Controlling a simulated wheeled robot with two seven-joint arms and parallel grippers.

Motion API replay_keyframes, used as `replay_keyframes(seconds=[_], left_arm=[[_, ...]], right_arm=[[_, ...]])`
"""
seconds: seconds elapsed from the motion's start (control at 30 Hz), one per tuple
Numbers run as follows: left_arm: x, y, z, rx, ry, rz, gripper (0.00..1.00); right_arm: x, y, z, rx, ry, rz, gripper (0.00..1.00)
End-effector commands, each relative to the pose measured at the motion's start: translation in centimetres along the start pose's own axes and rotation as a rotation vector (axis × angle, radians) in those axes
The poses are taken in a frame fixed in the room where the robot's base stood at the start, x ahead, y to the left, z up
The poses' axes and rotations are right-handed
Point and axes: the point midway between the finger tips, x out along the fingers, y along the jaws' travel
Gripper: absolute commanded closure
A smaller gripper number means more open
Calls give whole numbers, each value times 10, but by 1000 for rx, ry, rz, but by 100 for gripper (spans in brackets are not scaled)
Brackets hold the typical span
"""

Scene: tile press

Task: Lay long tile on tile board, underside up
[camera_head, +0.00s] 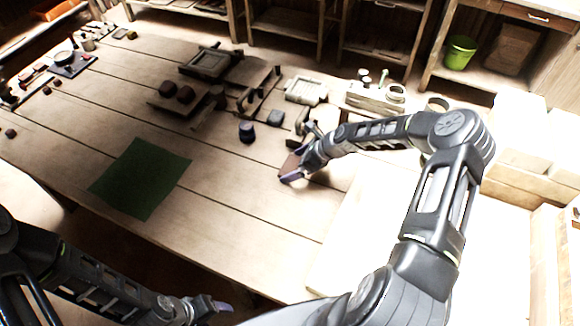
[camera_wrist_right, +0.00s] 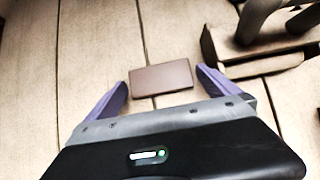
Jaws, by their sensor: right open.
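A flat brown rectangular tile (camera_wrist_right: 161,78) lies on the wooden table in the right wrist view, its plain face up. In the head view the tile (camera_head: 289,163) is partly hidden by my right gripper (camera_head: 293,176). In the wrist view my right gripper (camera_wrist_right: 162,82) is open, with its purple fingers on either side of the tile's near part; I cannot tell whether they touch it. My left gripper (camera_head: 215,306) is low at the bottom of the head view, apart from the tile, and its opening is unclear. I cannot tell for sure which thing is the tile board.
A dark green mat (camera_head: 141,178) lies left of the middle. A wooden press-like thing (camera_head: 207,63), a dark jar (camera_head: 246,132) and a pale tray (camera_head: 305,90) stand behind. A dark block with a bar (camera_wrist_right: 262,63) is close right of the tile. The front middle table is clear.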

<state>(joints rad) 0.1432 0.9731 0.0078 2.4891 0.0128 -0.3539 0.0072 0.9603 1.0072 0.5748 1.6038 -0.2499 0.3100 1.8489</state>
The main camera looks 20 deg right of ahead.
Motion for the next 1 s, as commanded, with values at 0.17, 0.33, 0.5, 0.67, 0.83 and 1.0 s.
replay_keyframes(seconds=[0.17,0.33,0.5,0.67,0.83,1.0], left_arm=[[0,0,0,0,0,0,37],[0,0,0,0,0,0,37],[0,0,0,0,0,0,37],[0,0,0,0,0,0,37],[0,0,0,0,0,0,37],[0,0,0,0,0,0,37]], right_arm=[[0,0,0,0,0,0,0],[0,0,0,0,0,0,11],[0,0,0,0,0,0,25],[0,0,0,0,0,0,38],[0,0,0,0,0,0,52],[0,0,0,0,-1,0,58]])
